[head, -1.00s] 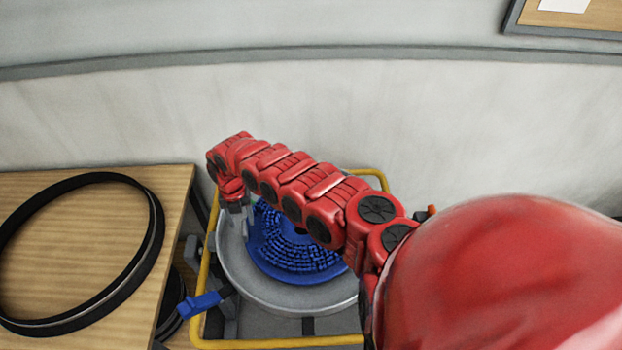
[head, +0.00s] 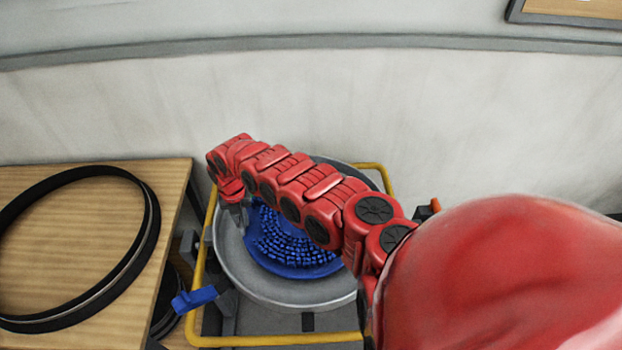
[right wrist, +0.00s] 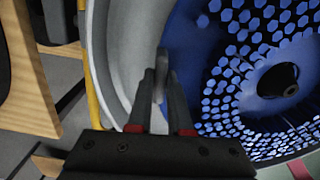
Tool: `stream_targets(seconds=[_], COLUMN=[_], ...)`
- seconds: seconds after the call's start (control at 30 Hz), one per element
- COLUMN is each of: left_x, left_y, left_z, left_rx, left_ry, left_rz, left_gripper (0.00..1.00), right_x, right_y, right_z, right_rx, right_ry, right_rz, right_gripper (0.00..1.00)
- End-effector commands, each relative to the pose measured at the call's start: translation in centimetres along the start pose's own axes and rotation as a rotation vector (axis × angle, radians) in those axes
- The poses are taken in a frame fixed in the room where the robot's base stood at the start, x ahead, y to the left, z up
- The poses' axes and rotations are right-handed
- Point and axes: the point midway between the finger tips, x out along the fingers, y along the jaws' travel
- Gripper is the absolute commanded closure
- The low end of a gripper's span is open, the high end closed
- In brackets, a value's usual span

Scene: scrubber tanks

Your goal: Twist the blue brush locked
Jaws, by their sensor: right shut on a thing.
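The blue brush (head: 292,245) is a round disc with a ring of blue bristle tufts and a dark hub, lying bristles up on a grey round plate (head: 285,292). My right arm crosses over it and hides its upper right part in the head view. My right gripper (head: 243,215) points down at the brush's left edge. In the right wrist view the gripper (right wrist: 161,85) is shut on a thin grey upright tab (right wrist: 163,62) beside the blue disc (right wrist: 190,50). The brush's hub (right wrist: 279,80) shows at the right there. My left gripper is not in view.
A yellow tube frame (head: 265,341) surrounds the plate. A blue-handled lever (head: 195,298) sticks out at its front left. A wooden table (head: 75,240) with a large black ring (head: 150,225) stands at the left. A pale wall (head: 110,110) is behind.

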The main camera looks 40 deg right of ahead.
Motion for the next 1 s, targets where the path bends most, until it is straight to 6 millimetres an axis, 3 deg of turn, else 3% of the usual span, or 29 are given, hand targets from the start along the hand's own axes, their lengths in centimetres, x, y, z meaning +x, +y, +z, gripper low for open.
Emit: stream_targets(seconds=[0.37, 1.0], left_x=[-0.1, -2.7], left_y=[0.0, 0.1], left_z=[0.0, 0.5], left_rx=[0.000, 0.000], left_ry=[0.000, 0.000], left_rz=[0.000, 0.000], left_gripper=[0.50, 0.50], right_x=[0.0, 0.2], right_y=[0.0, -0.2], right_z=[0.1, 1.5], right_rx=[0.002, 0.077], right_ry=[-0.002, -0.002], right_rz=[-0.002, -0.001], right_gripper=[1.00, 1.00])
